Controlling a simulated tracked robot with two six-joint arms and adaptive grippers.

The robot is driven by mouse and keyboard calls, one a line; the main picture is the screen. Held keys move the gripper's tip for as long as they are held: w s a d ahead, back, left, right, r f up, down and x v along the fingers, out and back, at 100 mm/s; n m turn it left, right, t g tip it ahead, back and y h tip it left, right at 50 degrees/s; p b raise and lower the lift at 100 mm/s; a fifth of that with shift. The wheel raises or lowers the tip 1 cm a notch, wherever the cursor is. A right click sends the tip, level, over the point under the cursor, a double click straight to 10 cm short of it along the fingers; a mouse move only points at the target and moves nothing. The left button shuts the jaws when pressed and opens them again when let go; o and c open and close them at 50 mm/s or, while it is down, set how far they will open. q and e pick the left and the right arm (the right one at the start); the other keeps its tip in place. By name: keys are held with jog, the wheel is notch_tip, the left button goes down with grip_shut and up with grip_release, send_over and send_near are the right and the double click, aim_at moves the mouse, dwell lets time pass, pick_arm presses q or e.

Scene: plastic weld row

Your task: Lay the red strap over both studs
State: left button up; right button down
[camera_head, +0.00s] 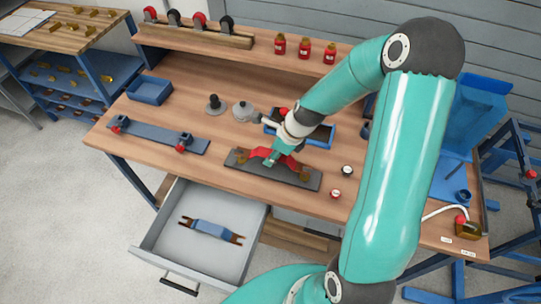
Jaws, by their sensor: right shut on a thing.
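The red strap (260,153) is an arched piece with brown ends, held just over or on a dark grey plate (272,171) at the middle of the bench's front. One brown end (241,158) shows near the plate's left part, and a brown piece (304,175) shows near its right part. My right gripper (271,160) is shut on the strap and covers its middle. I cannot make out the studs apart from the brown ends, nor whether the strap touches them. My left gripper is not in view.
An open drawer (155,246) below the bench's front holds a blue strap (211,228). A blue-grey bar (157,136) with clamps lies left. A blue tray (318,141) and grey round parts (243,111) stand behind the plate. Two small round pieces (347,171) lie right.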

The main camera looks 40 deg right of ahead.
jog(key=shift+f, duration=0.15)
jog(key=shift+f+b, duration=0.55)
jog(key=shift+f, duration=0.05)
dwell(0.7)
jog(key=shift+f, duration=0.3)
jog(key=shift+f, duration=0.35)
dwell(0.8)
jog(key=shift+f, duration=0.4)
dwell(0.8)
